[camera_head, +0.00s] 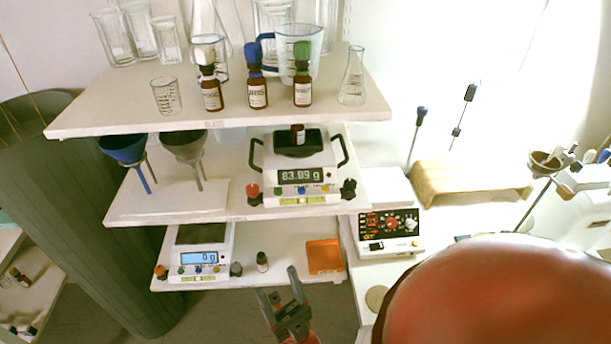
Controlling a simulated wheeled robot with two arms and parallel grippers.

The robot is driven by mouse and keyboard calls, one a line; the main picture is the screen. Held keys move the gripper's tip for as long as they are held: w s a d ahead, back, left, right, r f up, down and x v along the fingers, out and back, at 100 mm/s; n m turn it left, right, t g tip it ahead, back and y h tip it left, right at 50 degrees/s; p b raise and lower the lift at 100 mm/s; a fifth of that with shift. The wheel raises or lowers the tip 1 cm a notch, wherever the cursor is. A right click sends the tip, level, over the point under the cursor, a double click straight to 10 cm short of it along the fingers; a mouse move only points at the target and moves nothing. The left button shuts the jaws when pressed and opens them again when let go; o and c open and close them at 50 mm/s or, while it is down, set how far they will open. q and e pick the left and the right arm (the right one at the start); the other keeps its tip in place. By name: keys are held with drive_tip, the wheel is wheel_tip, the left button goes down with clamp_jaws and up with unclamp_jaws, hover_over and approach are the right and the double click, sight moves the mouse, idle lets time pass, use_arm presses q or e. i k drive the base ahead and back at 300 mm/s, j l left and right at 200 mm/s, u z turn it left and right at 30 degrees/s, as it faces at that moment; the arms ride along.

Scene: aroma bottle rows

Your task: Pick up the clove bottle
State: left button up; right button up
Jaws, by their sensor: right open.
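Several small brown bottles are in view, and I cannot read which label says clove. On the top shelf stand a white-capped bottle (211,92), a blue-capped bottle (257,92) and a green-capped bottle (303,92), upright in a row. A small brown bottle (298,134) stands on the pan of the middle-shelf scale. My left gripper is out of view.
Beakers and a flask (351,80) crowd the top shelf. A lower scale (199,268) and an orange tray (325,257) flank the dark bottle. A large red rounded shape covers the lower right.

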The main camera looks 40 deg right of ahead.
sight(297, 132)
drive_tip(key=z, duration=1.05)
